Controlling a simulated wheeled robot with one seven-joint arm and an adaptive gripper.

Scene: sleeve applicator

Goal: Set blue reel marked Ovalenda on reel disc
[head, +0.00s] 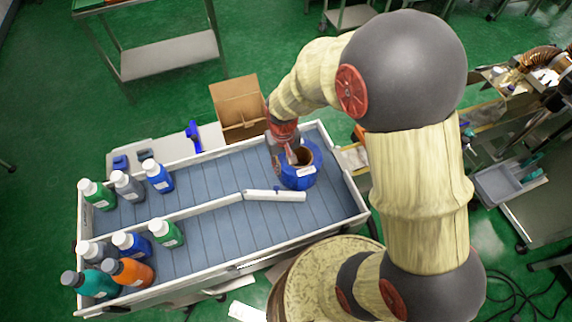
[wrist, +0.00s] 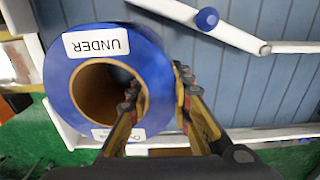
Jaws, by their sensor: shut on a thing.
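The blue reel (head: 300,178) with a brown hollow core is at the right part of the slatted conveyor table, in the head view. In the wrist view the blue reel (wrist: 62,95) carries a white label reading UNDER, upside down, and a second label mostly hidden by a finger. My gripper (head: 291,153) is shut on the reel's wall. In the wrist view my gripper (wrist: 157,90) has one finger inside the core and the other against the outside. I cannot tell whether the reel touches the table. I cannot make out the reel disc.
The conveyor table (head: 225,180) has white side rails. A white angled guide bar (head: 275,196) lies just in front of the reel. Several capped bottles (head: 130,245) stand at the left end. An open cardboard box (head: 238,105) is behind. Slats between bottles and reel are bare.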

